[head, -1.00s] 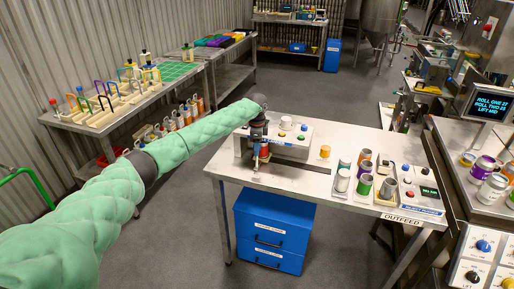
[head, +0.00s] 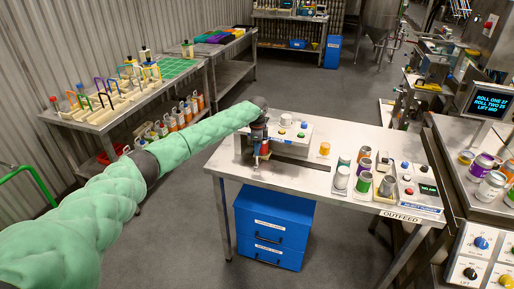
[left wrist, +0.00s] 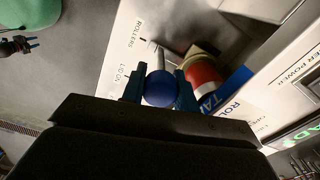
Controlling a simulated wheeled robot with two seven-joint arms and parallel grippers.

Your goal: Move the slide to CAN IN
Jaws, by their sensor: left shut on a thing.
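A blue ball knob (left wrist: 160,88) on a pale metal stem shows in the left wrist view, between the two dark blue fingers of my left gripper (left wrist: 159,90). The fingers are shut on the knob. The panel beneath (left wrist: 125,45) carries the words ROLLERS and LID ON; I cannot read CAN IN there. In the head view my left gripper (head: 259,152) points down at the left end of the steel bench (head: 235,168), in front of a grey control box (head: 293,132). The slide's position along its track is hidden. My right gripper is not in view.
A red and white cylinder (left wrist: 203,75) stands close beside the knob. A blue drawer cabinet (head: 268,230) is underneath. The bench's front strip is clear.

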